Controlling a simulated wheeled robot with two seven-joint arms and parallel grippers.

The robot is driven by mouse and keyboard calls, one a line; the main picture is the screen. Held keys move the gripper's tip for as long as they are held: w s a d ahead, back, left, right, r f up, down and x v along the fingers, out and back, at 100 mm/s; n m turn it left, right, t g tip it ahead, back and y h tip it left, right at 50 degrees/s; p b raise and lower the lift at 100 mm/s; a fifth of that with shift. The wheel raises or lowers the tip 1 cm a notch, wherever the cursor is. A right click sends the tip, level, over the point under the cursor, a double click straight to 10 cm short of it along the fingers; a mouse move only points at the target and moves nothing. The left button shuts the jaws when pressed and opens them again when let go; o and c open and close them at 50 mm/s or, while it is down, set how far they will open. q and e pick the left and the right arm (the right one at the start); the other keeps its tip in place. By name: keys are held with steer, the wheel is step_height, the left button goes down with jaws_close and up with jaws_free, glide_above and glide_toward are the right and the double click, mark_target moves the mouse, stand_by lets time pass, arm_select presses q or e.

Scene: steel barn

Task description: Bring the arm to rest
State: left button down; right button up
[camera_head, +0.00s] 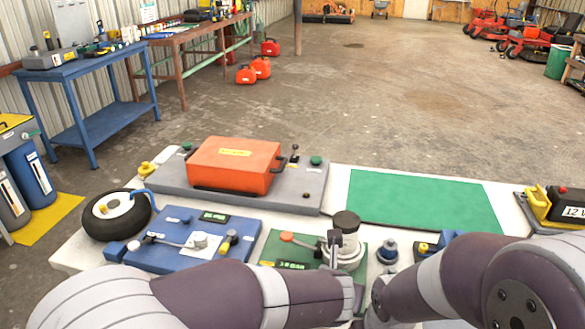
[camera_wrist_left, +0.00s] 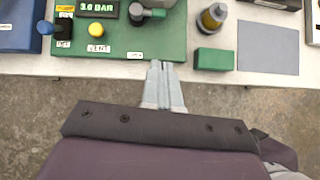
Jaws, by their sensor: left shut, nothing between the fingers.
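My left arm comes in low across the head view, and its gripper (camera_head: 333,250) stands over the front of the green panel (camera_head: 272,250). In the left wrist view the gripper's two grey fingers (camera_wrist_left: 162,66) are together with nothing between them. My right arm reaches in from the right of the head view. Its fingers do not show.
The white table (camera_head: 80,255) holds a blue panel (camera_head: 185,255), an orange case (camera_head: 235,165), a wheel (camera_head: 103,222), a green mat (camera_head: 420,200) and a yellow unit (camera_head: 540,205). A blue bottle-like fitting (camera_head: 388,253) stands near my right arm. Open concrete floor lies beyond.

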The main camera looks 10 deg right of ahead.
arm_select(q)
steer(key=w+a+r+m+p, duration=0.2)
steer(key=a+m, duration=0.3)
steer(key=m, duration=0.1)
steer(key=w+a+r+m+p, duration=0.2)
steer(key=a+m, duration=0.4)
steer(key=s+a+f+m+g+y+p, duration=0.1)
steer(key=s+a+m+g, duration=0.2)
steer(key=s+a+m, duration=0.4)
steer(key=s+a+f+m+g+y+p, duration=0.2)
steer(key=s+a+m, duration=0.5)
steer(key=a+m, duration=0.5)
steer(key=shift+a+g, duration=0.6)
steer(key=shift+a, duration=0.4)
